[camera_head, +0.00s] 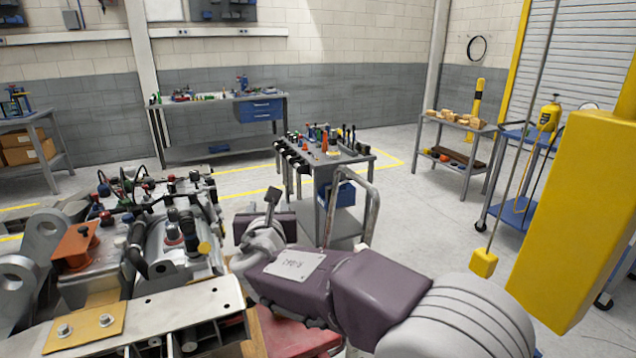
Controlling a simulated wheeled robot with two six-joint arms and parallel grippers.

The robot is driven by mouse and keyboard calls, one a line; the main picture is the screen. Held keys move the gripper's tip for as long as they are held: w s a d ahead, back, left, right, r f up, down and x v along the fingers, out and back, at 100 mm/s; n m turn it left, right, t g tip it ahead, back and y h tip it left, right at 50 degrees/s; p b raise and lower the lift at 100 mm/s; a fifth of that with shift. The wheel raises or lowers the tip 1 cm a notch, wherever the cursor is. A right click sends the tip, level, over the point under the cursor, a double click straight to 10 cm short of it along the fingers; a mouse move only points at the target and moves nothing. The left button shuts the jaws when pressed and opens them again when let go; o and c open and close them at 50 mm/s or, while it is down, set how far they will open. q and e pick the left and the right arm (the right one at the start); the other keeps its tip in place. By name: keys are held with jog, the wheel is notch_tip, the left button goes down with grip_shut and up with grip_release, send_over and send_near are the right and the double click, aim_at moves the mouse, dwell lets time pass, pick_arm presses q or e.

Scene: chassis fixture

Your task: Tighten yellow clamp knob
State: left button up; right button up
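The chassis fixture fills the lower left, with a pale metal plate (150,315) along its front. A small yellow knob (205,248) sits on the right side of the grey metal housing (170,262). It looks like the yellow clamp knob, but its thread and seating are too small to make out. My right arm, dark purple, comes in from the lower right and ends just right of the housing. My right gripper (257,222) is apart from the yellow knob in the picture; its fingers are not clear. My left gripper is not in view.
An orange spool-shaped part (75,247) and a yellow plate with bolts (85,325) are on the fixture. A tool cart (345,165) stands behind my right arm. A yellow hanging box (580,215) is at right. Open floor lies between the cart and the shelf (455,140).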

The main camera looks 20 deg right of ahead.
jog(key=s+d+m+g+h+p, duration=0.1)
jog(key=s+d+m+g+p, duration=0.5)
jog(key=p, duration=0.6)
jog(key=d+m, duration=0.2)
jog(key=d, duration=0.1)
jog(key=shift+s+h, duration=0.15)
jog(key=shift+h, duration=0.15)
jog(key=shift+d+r, duration=0.1)
jog(key=shift+d, duration=0.05)
